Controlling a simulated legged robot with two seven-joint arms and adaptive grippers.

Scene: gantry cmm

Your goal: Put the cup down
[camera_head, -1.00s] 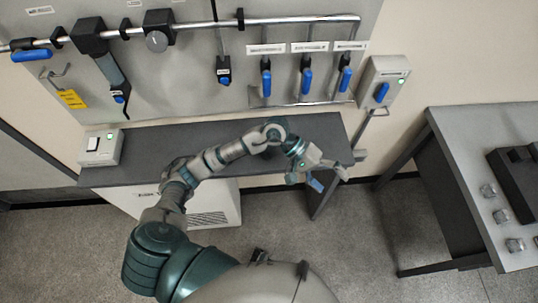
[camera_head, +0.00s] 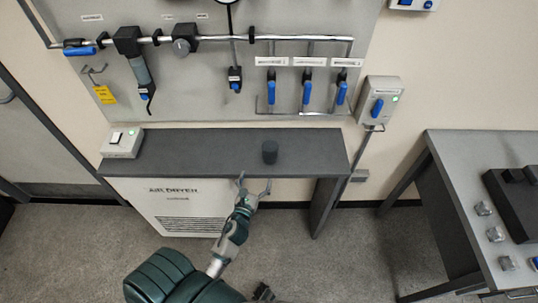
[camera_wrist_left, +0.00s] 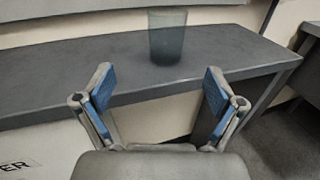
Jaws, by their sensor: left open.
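A dark grey cup (camera_head: 269,151) stands upright on the dark bench (camera_head: 215,160), toward the right part of its top. In the left wrist view the cup (camera_wrist_left: 167,38) stands on the bench top beyond the fingers, and it looks slightly see-through. My left gripper (camera_head: 254,184) is open and empty in front of the bench's front edge, apart from the cup. Its two blue-padded fingers (camera_wrist_left: 160,95) are spread wide in the left wrist view, with nothing between them.
A switch box (camera_head: 122,143) sits at the bench's left end. A white air dryer (camera_head: 170,205) stands under the bench. The wall panel above carries pipes and several blue-handled valves (camera_head: 307,92). A second table (camera_head: 470,190) with small metal blocks stands at the right.

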